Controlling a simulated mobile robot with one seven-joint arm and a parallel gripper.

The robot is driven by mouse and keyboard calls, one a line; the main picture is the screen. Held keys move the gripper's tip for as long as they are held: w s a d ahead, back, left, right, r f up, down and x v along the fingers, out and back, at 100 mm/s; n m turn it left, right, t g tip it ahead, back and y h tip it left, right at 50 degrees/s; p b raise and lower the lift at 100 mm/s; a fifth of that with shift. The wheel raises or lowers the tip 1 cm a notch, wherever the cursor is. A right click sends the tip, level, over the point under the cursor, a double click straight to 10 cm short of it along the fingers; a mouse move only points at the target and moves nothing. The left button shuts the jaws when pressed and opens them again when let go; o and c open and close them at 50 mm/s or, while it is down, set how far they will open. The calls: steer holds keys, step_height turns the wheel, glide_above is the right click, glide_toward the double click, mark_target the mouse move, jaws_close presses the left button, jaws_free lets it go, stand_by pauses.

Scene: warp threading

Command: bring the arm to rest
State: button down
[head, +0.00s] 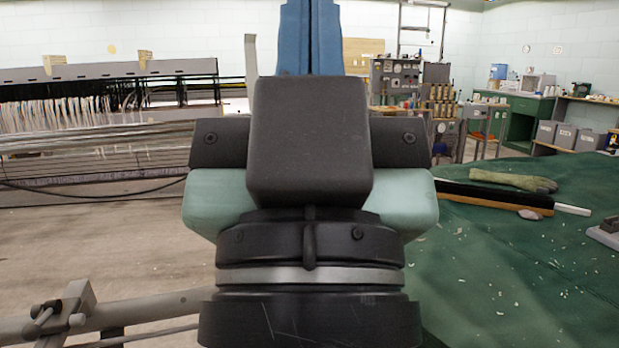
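My arm (309,140) stands upright in the middle of the head view, seen from close up. Its lower part is black and pale green with a silver ring, and a blue link rises above it out of the top of the picture. My gripper is not in view, so its opening and anything in it cannot be seen. The arm hides the middle of the room behind it.
A long loom (110,72) with pale threads stands at the left. A green-covered surface (480,265) at the right holds a glove (512,181), a grey block (604,232) and scattered pale scraps. A grey tube with a clamp (68,310) lies low left. Bare floor shows at left.

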step_height(320, 180, up, 32)
steer(key=p, duration=2.9)
steer(key=shift+p, duration=0.4)
steer(key=shift+w+a, duration=0.1)
